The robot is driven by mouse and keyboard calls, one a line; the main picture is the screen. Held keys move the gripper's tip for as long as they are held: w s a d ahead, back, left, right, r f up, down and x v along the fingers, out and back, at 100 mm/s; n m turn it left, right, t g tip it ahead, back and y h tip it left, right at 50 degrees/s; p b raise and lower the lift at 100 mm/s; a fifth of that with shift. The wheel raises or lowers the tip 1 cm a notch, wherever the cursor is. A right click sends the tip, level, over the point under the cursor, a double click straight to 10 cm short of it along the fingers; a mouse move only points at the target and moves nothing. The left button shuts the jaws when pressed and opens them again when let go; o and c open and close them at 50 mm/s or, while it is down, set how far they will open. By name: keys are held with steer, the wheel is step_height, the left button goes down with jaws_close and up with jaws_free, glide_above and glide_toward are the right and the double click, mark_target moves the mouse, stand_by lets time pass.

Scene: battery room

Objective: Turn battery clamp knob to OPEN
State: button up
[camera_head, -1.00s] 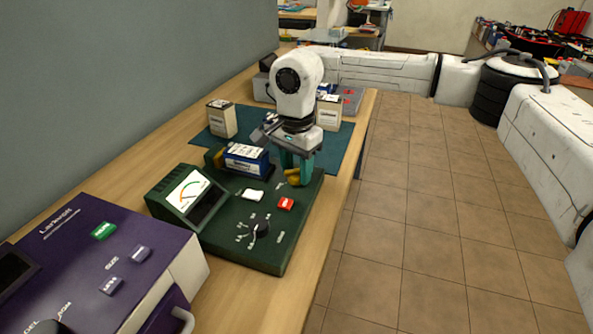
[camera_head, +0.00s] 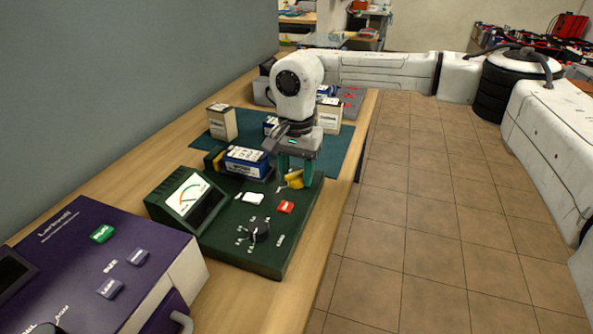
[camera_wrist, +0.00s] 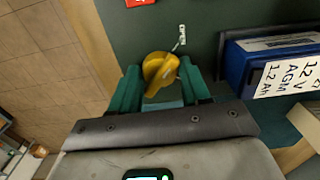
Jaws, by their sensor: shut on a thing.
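The yellow clamp knob (camera_head: 295,180) is on the top right of the green battery tester (camera_head: 240,255). In the wrist view the knob (camera_wrist: 160,75) sits between the two green fingers, its bar lying at a slant. My gripper (camera_head: 296,178) points down over it and is shut on it; the wrist view shows my gripper (camera_wrist: 160,92) from above. A white line mark (camera_wrist: 180,38) is on the panel beside the knob. A blue battery (camera_head: 246,162) lies on the tester left of my gripper, and its label shows in the wrist view.
The tester also has a dial meter (camera_head: 188,195), a red button (camera_head: 286,207), a white button (camera_head: 253,198) and a black selector (camera_head: 259,232). A purple machine (camera_head: 95,260) stands in front. Boxed batteries (camera_head: 222,122) stand on the mat behind. Floor is free at right.

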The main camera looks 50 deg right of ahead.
mark_target(296, 172)
steer(key=shift+f, duration=0.1)
steer(key=o, duration=1)
steer(key=shift+c, duration=0.2)
step_height(296, 172, up, 11)
steer(key=shift+f, duration=0.1)
